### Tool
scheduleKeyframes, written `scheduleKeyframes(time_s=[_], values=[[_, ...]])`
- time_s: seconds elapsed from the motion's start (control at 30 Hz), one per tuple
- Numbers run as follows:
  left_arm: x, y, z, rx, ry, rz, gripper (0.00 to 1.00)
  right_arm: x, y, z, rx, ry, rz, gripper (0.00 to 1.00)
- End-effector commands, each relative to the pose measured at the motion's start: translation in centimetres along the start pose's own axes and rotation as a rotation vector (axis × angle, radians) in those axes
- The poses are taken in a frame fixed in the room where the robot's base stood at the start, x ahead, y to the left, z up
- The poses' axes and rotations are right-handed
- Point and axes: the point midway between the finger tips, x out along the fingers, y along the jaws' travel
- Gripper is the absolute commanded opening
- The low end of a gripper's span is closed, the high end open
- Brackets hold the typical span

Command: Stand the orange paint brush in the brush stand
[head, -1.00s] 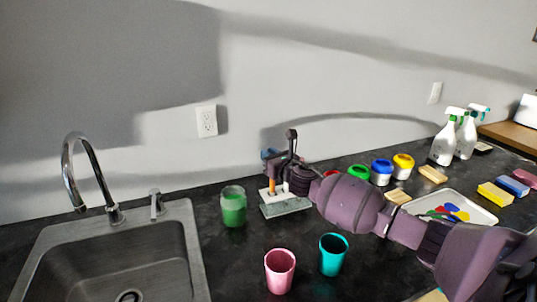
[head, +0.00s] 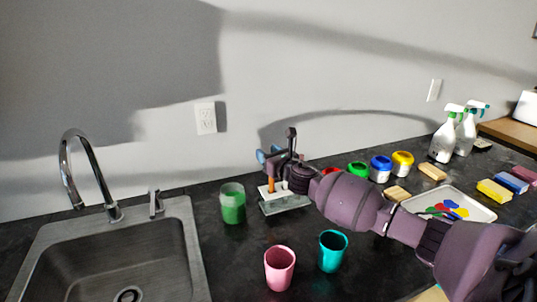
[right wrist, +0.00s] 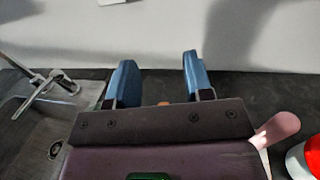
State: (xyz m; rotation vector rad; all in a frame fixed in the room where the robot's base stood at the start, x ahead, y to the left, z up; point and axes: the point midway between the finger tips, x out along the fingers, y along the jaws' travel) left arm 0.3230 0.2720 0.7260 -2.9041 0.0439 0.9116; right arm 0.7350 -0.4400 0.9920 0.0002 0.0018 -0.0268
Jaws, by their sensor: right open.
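The orange paint brush (head: 271,185) stands upright in the brush stand (head: 285,206), a small block with a white top and a grey-green base, on the dark counter. My right gripper (head: 268,155) is at the stand, just above the brush, with its blue fingers apart. In the right wrist view the two fingers (right wrist: 160,82) are wide open with nothing between their tips. A small bit of orange (right wrist: 163,103) shows low between them, and the gripper body hides the rest. My left gripper is not in view.
A green paint jar (head: 232,204) stands left of the stand, beside the sink (head: 190,235). A pink cup (head: 279,268) and a teal cup (head: 332,251) stand in front. Paint pots (head: 381,170) and a paint tray (head: 480,213) lie to the right, by my right arm.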

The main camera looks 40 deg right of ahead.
Motion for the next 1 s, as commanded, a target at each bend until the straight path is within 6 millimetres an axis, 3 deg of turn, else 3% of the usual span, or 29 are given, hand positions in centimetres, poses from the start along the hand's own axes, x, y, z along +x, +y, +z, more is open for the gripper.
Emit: scheduleKeyframes(time_s=[0.17,0.7,1.0], values=[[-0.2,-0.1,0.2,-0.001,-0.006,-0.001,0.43,-0.6,0.0,0.1,0.000,0.000,0.000,0.47],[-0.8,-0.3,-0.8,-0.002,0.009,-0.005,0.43,-8.6,0.0,0.1,0.000,0.000,0.000,0.47],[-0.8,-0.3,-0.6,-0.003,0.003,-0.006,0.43,-10.7,0.0,0.0,0.000,0.000,0.000,0.47]])
